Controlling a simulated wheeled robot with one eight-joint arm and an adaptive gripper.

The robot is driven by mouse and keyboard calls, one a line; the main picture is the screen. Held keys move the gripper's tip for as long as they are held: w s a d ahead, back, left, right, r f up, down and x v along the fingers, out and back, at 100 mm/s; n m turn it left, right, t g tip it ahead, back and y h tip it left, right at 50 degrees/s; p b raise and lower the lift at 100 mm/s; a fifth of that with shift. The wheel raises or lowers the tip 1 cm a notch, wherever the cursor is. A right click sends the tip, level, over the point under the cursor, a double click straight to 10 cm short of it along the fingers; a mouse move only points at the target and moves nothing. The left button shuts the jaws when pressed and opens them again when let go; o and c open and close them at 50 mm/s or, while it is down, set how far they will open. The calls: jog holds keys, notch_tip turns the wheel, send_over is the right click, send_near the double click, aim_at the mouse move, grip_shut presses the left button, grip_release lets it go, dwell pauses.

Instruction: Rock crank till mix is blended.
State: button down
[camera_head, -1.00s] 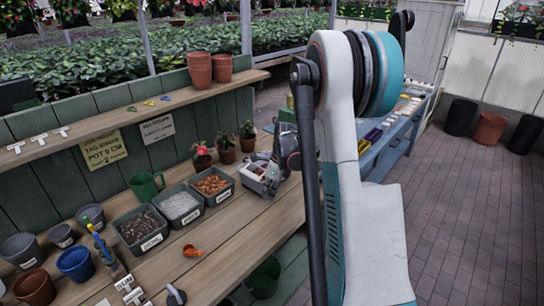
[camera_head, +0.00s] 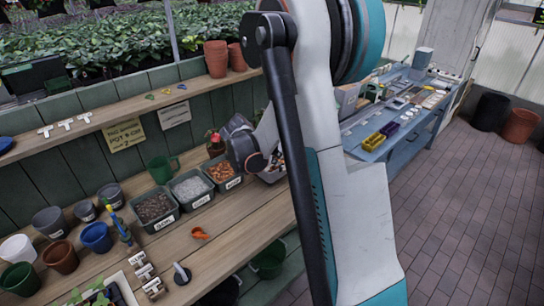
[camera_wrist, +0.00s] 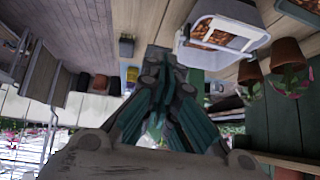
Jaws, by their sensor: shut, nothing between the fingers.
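My gripper (camera_wrist: 165,68) is shut and empty in the wrist view, its dark fingers together in the middle. Beside its tips, at upper right, is a whitish tub (camera_wrist: 235,38) with brown pieces inside, a pale label and a thin metal loop along its side. The loop may be the crank, but I cannot tell. The gripper and loop look apart. In the head view the tub (camera_head: 273,172) is mostly hidden behind my arm, at the right end of a row of bins. My wrist hangs over this end of the bench, fingertips not clearly seen.
Bins of dark mix (camera_head: 155,206), white grit (camera_head: 189,187) and orange-brown chips (camera_head: 221,172) stand on the wooden bench (camera_head: 225,225). An orange scoop (camera_head: 199,233) lies in front. Pots crowd the left. A blue table (camera_head: 385,140) stands right, beside open brick floor.

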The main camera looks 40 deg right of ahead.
jog(key=d+r+b+x, duration=0.1)
jog(key=x, duration=0.7)
jog(key=shift+w+d+f, duration=0.2)
jog(key=shift+d+f, duration=0.05)
jog(key=shift+d+r, duration=0.1)
jog(key=shift+d, duration=0.05)
jog(key=shift+d+y, duration=0.15)
jog(key=shift+y, duration=0.25)
